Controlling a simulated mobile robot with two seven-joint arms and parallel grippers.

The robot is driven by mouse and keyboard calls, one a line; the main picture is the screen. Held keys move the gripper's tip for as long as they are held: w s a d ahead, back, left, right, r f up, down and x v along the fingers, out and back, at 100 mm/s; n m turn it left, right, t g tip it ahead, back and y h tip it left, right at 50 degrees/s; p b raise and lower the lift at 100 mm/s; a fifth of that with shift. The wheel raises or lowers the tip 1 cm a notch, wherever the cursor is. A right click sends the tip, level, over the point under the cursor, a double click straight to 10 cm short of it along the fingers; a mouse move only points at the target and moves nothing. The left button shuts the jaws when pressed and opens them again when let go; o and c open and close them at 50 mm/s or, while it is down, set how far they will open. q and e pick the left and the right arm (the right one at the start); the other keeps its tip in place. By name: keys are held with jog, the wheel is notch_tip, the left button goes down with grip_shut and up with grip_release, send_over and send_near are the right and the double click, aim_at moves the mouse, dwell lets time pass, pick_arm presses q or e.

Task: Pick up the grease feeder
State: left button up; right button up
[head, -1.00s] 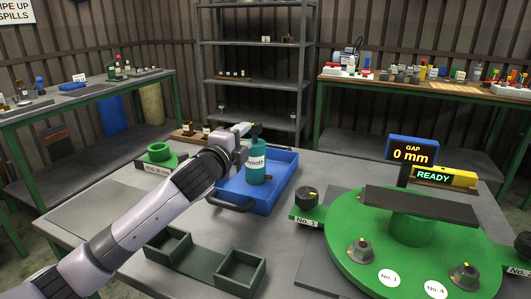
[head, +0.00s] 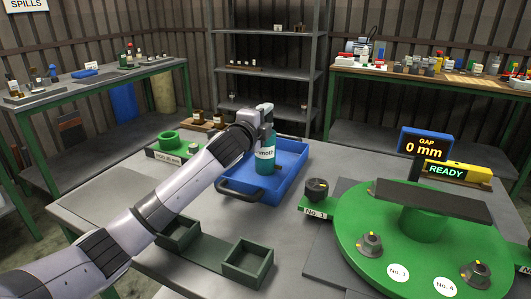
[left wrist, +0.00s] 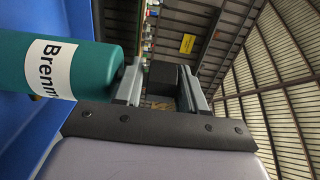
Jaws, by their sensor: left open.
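The grease feeder seems to be a teal bottle (head: 265,158) with a white label, standing upright in the blue tray (head: 298,160). It also fills the left side of the left wrist view (left wrist: 93,58), lying sideways in that picture. My left gripper (head: 264,113) is at the bottle's top. In the left wrist view the two fingers (left wrist: 160,88) are apart, with a dark block between them. I cannot tell whether this block is the bottle's head or whether the fingers touch it. My right gripper is not in view.
Dark green square holders (head: 247,262) sit on the table in front of the tray. A green turntable (head: 385,250) with black knobs stands at the right, near a display reading 0 mm (head: 424,145). A green fixture (head: 168,140) is left of the tray.

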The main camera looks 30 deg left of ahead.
pick_arm(q)
jog(key=shift+w, duration=0.1)
grip_shut()
dwell(1.3)
jog(key=shift+r, duration=0.25)
